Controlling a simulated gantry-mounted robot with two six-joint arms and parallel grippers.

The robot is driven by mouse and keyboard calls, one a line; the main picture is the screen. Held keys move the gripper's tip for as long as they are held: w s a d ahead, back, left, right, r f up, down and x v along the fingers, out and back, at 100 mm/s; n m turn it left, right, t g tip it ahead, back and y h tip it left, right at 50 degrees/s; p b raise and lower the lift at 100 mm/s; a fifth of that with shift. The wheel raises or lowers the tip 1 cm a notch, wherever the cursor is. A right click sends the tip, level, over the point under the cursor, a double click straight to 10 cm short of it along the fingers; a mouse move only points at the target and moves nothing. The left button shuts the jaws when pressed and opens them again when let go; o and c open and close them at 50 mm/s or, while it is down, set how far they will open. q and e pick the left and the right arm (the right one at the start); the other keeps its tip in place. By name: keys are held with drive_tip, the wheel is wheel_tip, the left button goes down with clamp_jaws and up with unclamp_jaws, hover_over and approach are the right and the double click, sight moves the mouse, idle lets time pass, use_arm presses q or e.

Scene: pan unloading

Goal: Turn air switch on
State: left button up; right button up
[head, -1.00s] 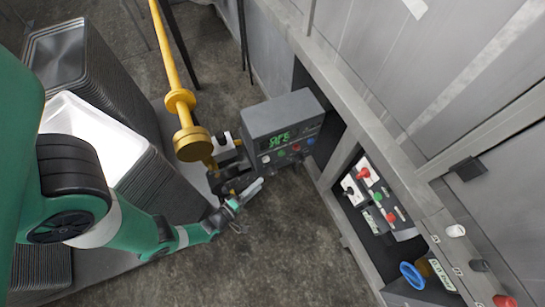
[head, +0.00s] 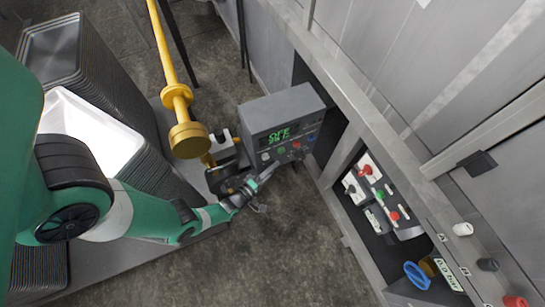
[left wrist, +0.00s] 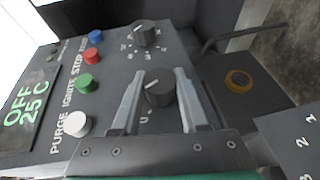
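A grey control box (head: 284,112) stands in the middle of the head view, its green display reading OFF. My left gripper (head: 268,172) is at the lower front of this box. In the left wrist view, the fingers of my left gripper (left wrist: 158,98) are open on either side of a dark rotary knob (left wrist: 159,87), with small gaps seeming to show beside it. The lettering near this knob is mostly hidden, so I cannot tell if it is the air switch. A second dark knob (left wrist: 145,33) with numbers around it sits beyond. My right gripper is not in view.
White, green, red and blue buttons (left wrist: 87,83) line the panel beside the knobs. A yellow pipe (head: 187,138) stands left of the box. Stacked pans (head: 62,52) fill the left. A switch panel (head: 382,198) and blue handle (head: 416,275) are at right.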

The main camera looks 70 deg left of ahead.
use_arm(q)
clamp_jaws()
drive_tip(key=shift+r+g+p, duration=0.3)
drive_tip(key=shift+g+p, duration=0.1)
drive_tip(key=shift+p, duration=0.55)
drive_tip(key=g+p, duration=0.2)
drive_tip(key=p, duration=0.1)
drive_tip(key=m+g+h+p, duration=0.1)
drive_tip(key=g+p, duration=0.1)
drive_tip(key=p, duration=0.2)
drive_tip(key=shift+w+m+h, duration=0.1)
drive_tip(key=shift+m+h, duration=0.2)
drive_tip(key=shift+f+g+h+p, duration=0.25)
drive_tip(key=shift+g+h+p, duration=0.05)
drive_tip(key=shift+g+p, duration=0.5)
drive_tip(key=o, duration=0.6)
unclamp_jaws()
drive_tip(key=shift+o, duration=0.2)
